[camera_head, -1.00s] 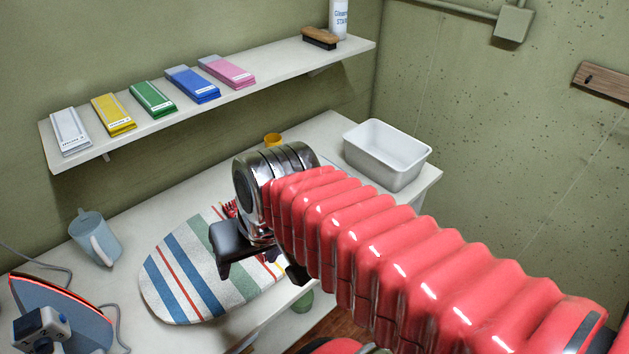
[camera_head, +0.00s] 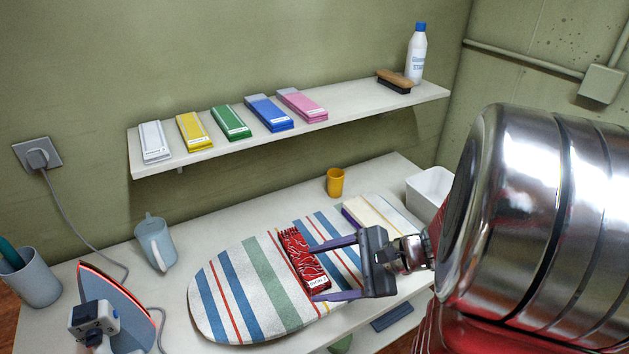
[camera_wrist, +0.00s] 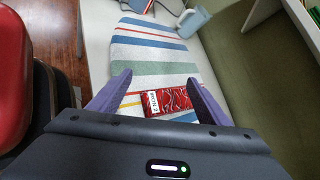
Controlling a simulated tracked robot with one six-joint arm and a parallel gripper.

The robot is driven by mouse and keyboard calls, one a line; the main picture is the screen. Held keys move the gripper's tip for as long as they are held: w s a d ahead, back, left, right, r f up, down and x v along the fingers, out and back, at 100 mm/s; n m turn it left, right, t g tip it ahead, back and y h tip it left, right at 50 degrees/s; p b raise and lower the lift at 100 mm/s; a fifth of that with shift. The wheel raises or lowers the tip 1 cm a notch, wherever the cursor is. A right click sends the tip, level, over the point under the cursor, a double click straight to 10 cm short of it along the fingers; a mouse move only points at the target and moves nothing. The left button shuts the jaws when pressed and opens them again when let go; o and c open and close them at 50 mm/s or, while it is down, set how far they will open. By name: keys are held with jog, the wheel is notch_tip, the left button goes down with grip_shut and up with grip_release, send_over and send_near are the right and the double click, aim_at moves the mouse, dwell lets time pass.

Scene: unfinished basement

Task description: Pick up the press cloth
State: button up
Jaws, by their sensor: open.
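A flat red patterned piece with a white label, apparently the folded press cloth (camera_head: 302,258), lies on the striped ironing board (camera_head: 232,285). I cannot tell whether the fingers touch the cloth or board.
An iron (camera_head: 112,310) stands left of the board, with a blue jug (camera_head: 155,243) behind it. A yellow cup (camera_head: 335,182), a cream-topped purple-edged item (camera_head: 375,214) and a white tub (camera_head: 428,188) are at the back right. The shelf (camera_head: 300,128) above holds several coloured packs.

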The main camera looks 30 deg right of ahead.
aim_at(391, 235)
jog(key=d+m+t+h, duration=0.1)
jog(key=d+m+t, duration=0.1)
jog(key=d, duration=0.2)
jog(key=d+f+m+t, duration=0.1)
jog(key=d+m, duration=0.2)
jog(key=d+m+t+h, duration=0.1)
jog(key=d+m+t, duration=0.1)
jog(key=d+m, duration=0.1)
jog(key=shift+w+d+f+t+h, duration=0.15)
jog(key=shift+w+d, duration=0.05)
jog(key=shift+d, duration=0.2)
jog(key=shift+w+d+f+t+h, duration=0.15)
jog(key=shift+w+d, duration=0.05)
jog(key=shift+d, duration=0.2)
jog(key=s+d+f+m+t+h, duration=0.1)
jog(key=s+d+m+h, duration=0.1)
jog(key=d, duration=0.4)
jog(key=s+d+f+m+t+h, duration=0.1)
jog(key=s+d+m+t+h, duration=0.1)
jog(key=d+m, duration=0.3)
jog(key=shift+d+f+m+h, duration=0.3)
jog(key=shift+d+h, duration=0.05)
jog(key=shift+h, duration=0.45)
jog(key=shift+w, duration=0.15)
